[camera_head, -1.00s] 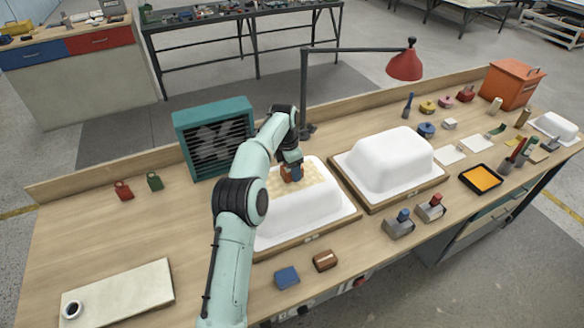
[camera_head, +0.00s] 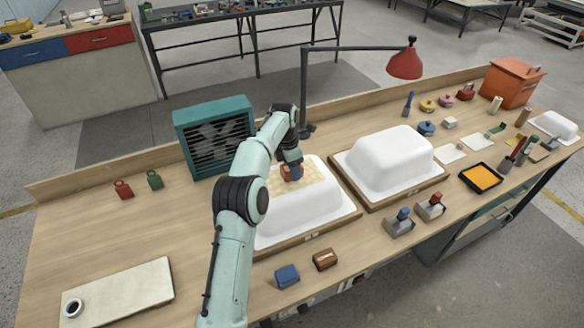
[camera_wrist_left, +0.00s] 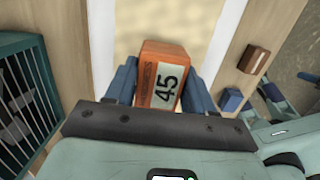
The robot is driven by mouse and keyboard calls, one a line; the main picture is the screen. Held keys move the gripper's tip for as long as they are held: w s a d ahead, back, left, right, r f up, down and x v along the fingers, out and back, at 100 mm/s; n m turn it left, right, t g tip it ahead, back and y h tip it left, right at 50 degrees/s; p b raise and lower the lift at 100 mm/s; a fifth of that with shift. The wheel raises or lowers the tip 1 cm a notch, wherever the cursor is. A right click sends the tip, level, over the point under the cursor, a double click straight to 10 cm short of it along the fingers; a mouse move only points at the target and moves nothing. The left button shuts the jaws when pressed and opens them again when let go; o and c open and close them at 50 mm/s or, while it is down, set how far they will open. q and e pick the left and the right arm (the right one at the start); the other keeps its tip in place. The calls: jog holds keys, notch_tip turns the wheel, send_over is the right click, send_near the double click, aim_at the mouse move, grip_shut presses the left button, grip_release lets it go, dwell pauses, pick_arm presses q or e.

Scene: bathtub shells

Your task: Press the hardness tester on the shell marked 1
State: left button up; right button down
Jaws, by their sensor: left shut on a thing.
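Two white tub shells stand on wooden bases: the left shell (camera_head: 312,212), with a yellowish patterned patch on top, and the plain right shell (camera_head: 388,160). Small tags on the base fronts are too small to read, so I cannot tell which is marked 1. My left gripper (camera_head: 291,168) is shut on the orange hardness tester (camera_wrist_left: 158,62), over the patterned patch of the left shell. The tester's display reads 45 in the left wrist view. I cannot clearly see whether its underside touches the patch.
A teal fan heater (camera_head: 213,137) stands behind my left arm. A red lamp (camera_head: 405,65) hangs over the back of the bench. Blue (camera_head: 287,276) and brown (camera_head: 325,260) blocks lie in front of the left shell. The bench's left part is mostly clear.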

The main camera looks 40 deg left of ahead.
pick_arm(q)
jog(key=shift+w+r, duration=0.1)
jog(key=shift+r, duration=3.3)
